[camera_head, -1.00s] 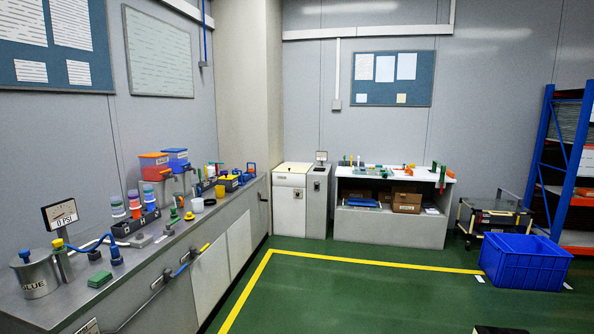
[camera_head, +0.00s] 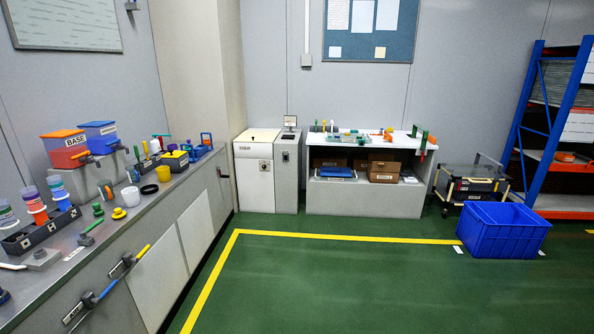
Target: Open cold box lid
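The cold box (camera_head: 255,172) is a white cabinet with a dark label on its front, standing against the far wall. Its cream lid (camera_head: 258,136) lies flat on top and looks closed. A narrower grey unit (camera_head: 288,170) with a small framed display on top stands against its right side. Neither of my grippers shows in the view, so their state cannot be seen. The cold box is several steps ahead across the floor.
A grey counter (camera_head: 155,215) with bins, bottles and tools runs along the left. A white workbench (camera_head: 365,198) stands right of the cold box. A blue crate (camera_head: 503,230) and a wheeled cart (camera_head: 470,184) are at right. The green floor (camera_head: 330,285) ahead is clear.

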